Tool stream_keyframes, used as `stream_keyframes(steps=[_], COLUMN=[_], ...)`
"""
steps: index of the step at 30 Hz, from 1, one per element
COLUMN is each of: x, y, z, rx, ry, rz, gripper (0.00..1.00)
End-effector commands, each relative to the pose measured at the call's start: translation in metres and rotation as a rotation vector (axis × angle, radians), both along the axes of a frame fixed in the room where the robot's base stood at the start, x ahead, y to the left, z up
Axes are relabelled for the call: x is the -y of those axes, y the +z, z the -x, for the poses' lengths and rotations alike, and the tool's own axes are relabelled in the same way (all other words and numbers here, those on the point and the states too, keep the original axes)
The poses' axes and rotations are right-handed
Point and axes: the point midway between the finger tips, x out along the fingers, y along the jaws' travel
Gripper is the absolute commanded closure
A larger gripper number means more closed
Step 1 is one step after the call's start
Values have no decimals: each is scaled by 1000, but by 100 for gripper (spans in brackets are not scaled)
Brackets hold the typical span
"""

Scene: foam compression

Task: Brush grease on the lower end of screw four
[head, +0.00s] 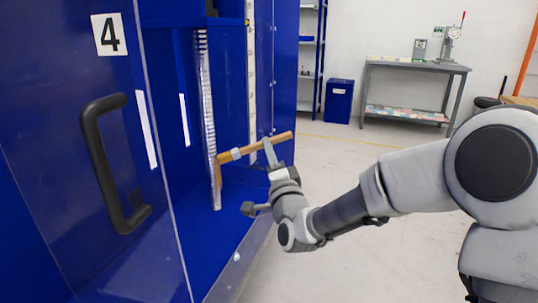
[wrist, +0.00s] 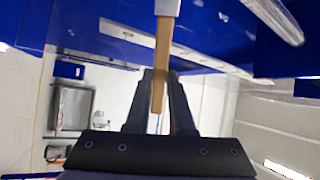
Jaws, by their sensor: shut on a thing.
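The screw (head: 207,95), a pale vertical threaded rod, stands inside the blue cabinet bay beside the panel labelled 4 (head: 109,34). Its lower stretch looks brownish; whether that is grease or bristles I cannot tell. My gripper (head: 270,156) is shut on the wooden handle of a brush (head: 280,139). The brush lies nearly level, its head pointing left at the lower part of the screw and seemingly touching it. In the wrist view the handle (wrist: 160,65) runs between my gripper's fingers (wrist: 162,95), with its pale ferrule at the top edge; the bristles are out of view.
A clear door with a black handle (head: 105,165) stands open at the left of the bay. The cabinet floor (head: 235,195) is bare around the screw. A grey workbench (head: 415,68) and a blue bin (head: 338,101) stand far behind.

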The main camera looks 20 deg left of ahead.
Motion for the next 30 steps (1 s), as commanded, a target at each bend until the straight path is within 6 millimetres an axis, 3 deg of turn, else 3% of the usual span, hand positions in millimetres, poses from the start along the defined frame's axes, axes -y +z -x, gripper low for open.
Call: stream_keyframes(steps=[8,30], x=[0,-1], y=[13,-19], z=[0,0], rx=[1,-2], ry=[1,2], rz=[0,1], gripper=[100,100])
